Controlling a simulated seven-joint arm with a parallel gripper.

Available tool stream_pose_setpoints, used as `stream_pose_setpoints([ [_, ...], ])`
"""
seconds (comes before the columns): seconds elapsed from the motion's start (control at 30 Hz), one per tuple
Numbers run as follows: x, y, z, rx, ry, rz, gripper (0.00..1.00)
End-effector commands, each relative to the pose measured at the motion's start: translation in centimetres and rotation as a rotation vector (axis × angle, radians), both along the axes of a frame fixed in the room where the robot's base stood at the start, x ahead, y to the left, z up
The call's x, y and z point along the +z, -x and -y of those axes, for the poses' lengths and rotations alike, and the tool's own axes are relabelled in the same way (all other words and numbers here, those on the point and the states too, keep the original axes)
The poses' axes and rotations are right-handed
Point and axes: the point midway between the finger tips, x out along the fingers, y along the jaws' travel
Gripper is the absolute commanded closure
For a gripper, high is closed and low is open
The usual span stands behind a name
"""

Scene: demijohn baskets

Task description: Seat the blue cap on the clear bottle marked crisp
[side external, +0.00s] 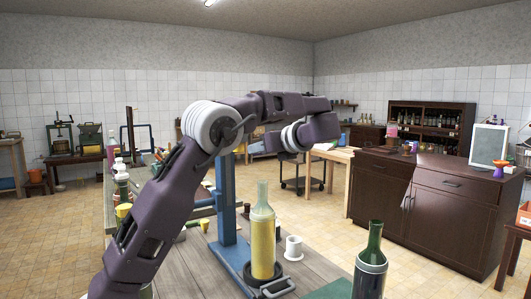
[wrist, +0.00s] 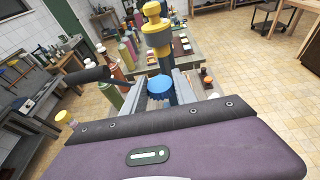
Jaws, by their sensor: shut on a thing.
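In the wrist view, my gripper (wrist: 160,88) is shut on a round blue cap (wrist: 161,85) with a ridged edge, held between the two grey fingers. In the side external view, my arm hides the fingers and the cap. A bottle with a pale clear neck and yellow body (side external: 262,235) stands upright on the table, beside the blue column. I cannot read the word crisp on any bottle, so I cannot tell which is the marked one.
A blue column (side external: 227,200) rises from the table (side external: 205,262). A white cup (side external: 293,248) stands right of the yellow bottle. Several bottles crowd the left side, partly behind my arm. In the wrist view, a yellow and grey post (wrist: 157,35) stands beyond the cap.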

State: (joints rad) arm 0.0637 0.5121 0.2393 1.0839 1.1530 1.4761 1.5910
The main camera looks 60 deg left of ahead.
Motion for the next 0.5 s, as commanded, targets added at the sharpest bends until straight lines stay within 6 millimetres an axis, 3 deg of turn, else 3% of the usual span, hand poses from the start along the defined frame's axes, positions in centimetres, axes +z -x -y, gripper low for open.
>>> stream_pose_setpoints([
  [0.07, 0.0, 0.0, 0.4, -0.021, 0.003, 0.001, 1.0],
  [0.5, -5.4, -0.1, 0.4, -0.018, 0.002, -0.001, 1.0],
])
